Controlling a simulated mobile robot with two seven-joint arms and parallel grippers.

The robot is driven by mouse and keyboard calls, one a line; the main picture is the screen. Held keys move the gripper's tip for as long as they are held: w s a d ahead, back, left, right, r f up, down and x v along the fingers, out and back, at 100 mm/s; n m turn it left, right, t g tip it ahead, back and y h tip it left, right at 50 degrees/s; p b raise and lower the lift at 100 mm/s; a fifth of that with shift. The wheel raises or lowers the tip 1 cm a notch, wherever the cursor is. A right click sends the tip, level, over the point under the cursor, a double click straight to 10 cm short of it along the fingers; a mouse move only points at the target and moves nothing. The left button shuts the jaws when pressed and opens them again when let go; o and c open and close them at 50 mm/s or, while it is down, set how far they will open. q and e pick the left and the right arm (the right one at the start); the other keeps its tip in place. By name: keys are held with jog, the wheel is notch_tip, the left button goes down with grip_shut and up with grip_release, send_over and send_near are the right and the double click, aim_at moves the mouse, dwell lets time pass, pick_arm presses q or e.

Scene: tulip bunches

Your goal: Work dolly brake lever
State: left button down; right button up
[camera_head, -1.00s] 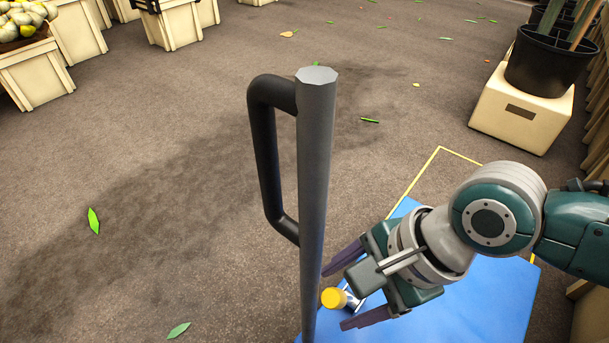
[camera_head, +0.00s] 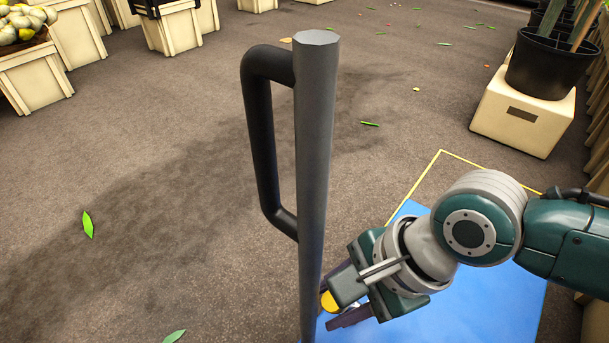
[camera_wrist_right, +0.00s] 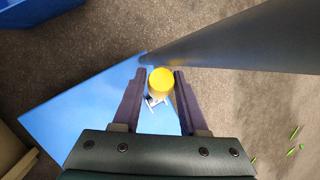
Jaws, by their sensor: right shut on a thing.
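The brake lever's yellow knob (camera_head: 328,301) stands by the foot of the dolly's grey post, partly covered by my gripper in the head view. My right gripper (camera_head: 336,299) is shut on the knob. In the right wrist view the knob (camera_wrist_right: 161,82) sits between the two dark fingers, with a metal part below it. The dolly's blue deck (camera_head: 490,300) lies low under my right arm. Its grey post (camera_head: 314,160) with a dark side handle (camera_head: 258,130) rises close to the left of my gripper. My left gripper is not in view.
A cream crate (camera_head: 520,110) with a black pot (camera_head: 548,62) stands at the back right. More crates (camera_head: 35,75) stand at the back left. A yellow floor line (camera_head: 425,172) borders the deck. The floor left of the post is clear except for leaves.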

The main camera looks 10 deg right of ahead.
grip_shut()
dwell(0.8)
